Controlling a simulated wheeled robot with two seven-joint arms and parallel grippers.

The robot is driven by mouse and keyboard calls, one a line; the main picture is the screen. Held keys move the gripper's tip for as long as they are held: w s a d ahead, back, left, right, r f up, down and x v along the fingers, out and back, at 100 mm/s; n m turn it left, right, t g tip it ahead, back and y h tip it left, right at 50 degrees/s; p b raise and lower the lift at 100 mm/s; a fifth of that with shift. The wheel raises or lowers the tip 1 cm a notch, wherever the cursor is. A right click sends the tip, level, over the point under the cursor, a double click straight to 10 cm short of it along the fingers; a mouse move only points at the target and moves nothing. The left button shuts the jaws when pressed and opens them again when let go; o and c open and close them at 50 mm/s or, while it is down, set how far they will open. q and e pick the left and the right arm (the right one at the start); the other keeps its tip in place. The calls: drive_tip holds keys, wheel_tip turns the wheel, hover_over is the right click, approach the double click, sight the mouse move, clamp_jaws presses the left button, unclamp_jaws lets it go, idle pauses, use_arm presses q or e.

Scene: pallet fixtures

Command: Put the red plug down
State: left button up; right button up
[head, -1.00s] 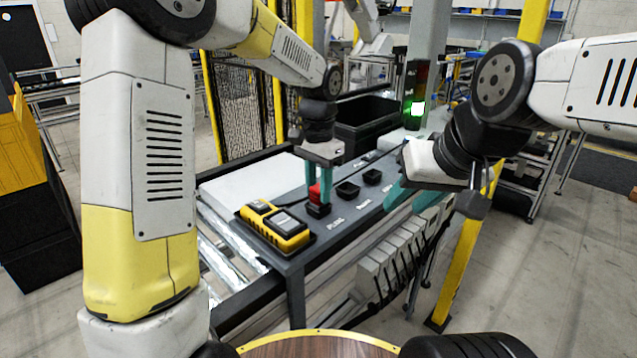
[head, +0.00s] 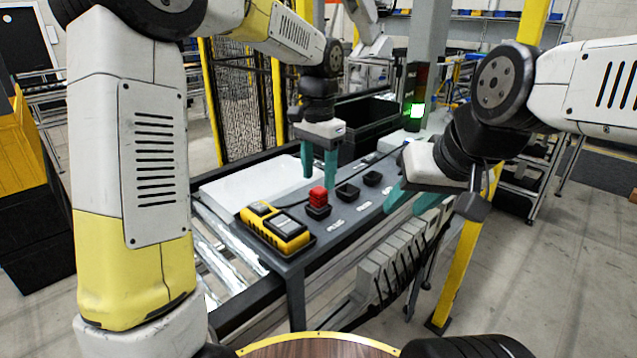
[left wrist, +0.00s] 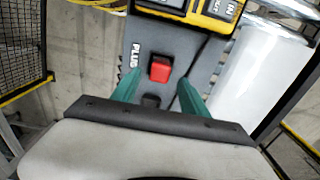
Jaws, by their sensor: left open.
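The red plug (head: 318,196) stands upright in a small black socket (head: 318,212) on the dark grey bench, beside the yellow device. It also shows in the left wrist view (left wrist: 160,69), near the label "PLUG". My left gripper (head: 319,178) is open and empty, with its teal fingers above and behind the plug, apart from it. In the left wrist view its fingers (left wrist: 158,95) are spread wide, with the plug beyond them. My right gripper (head: 402,200) hangs over the right edge of the bench with teal fingers and nothing seen between them.
A yellow and black device (head: 276,230) sits left of the plug. Two empty black sockets (head: 348,191) (head: 373,178) lie to its right. A white panel (head: 250,183) lies at the left, a black bin (head: 368,125) stands behind, and a lit green lamp (head: 417,110) is on the post.

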sight(319, 189)
use_arm(q)
wheel_tip(319, 189, up, 7)
drive_tip(key=s+a+r+n+t+h, duration=0.1)
drive_tip(key=s+a+r+n+t, duration=0.25)
drive_tip(key=s+a, duration=0.6)
drive_tip(key=s+a+f+n+t+h, duration=0.1)
drive_tip(key=s+a+f+n, duration=0.3)
drive_tip(key=s, duration=0.6)
drive_tip(key=shift+s+a+f+n+t, duration=0.4)
drive_tip(key=shift+f+t, duration=0.2)
drive_tip(key=shift+t, duration=0.25)
drive_tip(key=shift+w+d, duration=0.1)
